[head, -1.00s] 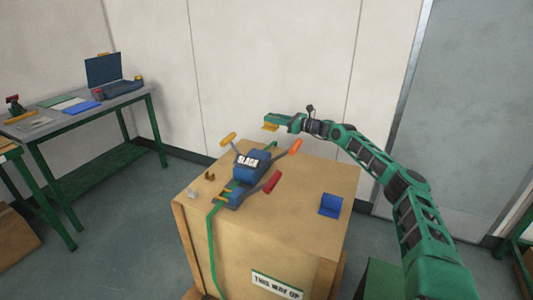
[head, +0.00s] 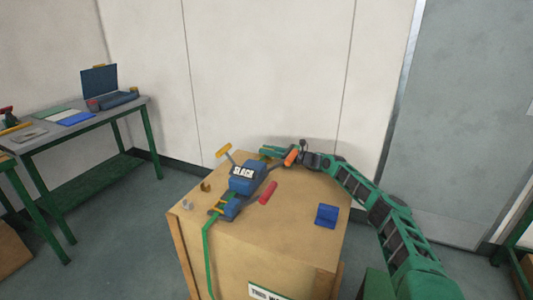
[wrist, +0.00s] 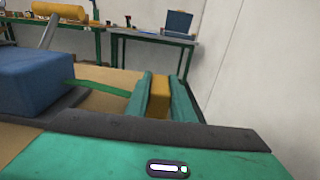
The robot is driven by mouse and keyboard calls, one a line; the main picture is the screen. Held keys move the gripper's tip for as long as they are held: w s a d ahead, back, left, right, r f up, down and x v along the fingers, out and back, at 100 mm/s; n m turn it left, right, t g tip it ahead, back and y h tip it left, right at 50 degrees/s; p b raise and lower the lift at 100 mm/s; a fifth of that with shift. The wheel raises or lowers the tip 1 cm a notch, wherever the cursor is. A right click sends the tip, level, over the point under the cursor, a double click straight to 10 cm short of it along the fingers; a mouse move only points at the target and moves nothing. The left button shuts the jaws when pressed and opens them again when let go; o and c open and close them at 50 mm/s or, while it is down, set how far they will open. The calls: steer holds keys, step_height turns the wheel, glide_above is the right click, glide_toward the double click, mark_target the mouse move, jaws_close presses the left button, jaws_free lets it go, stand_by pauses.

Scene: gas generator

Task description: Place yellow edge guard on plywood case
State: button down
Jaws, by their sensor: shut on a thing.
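The plywood case (head: 285,232) stands on the floor in the middle of the head view. On its top sits a blue strap tool (head: 247,174) marked "SLACK", with a green strap running over the near edge. In the wrist view the gripper is shut on the yellow edge guard (wrist: 159,97), which sits between the green fingers. I cannot tell whether the guard touches the case.
A blue edge guard (head: 326,215) lies on the right of the case top. A red handle (head: 268,192) and small brass parts (head: 206,187) are near the tool. A workbench (head: 95,125) with an open blue case (head: 100,82) stands at the left. A wall is close behind.

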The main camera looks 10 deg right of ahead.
steer(key=c, duration=1.5)
jaws_free()
steer(key=shift+c, duration=0.2)
steer(key=shift+d+r, duration=0.1)
steer(key=v, duration=1.2)
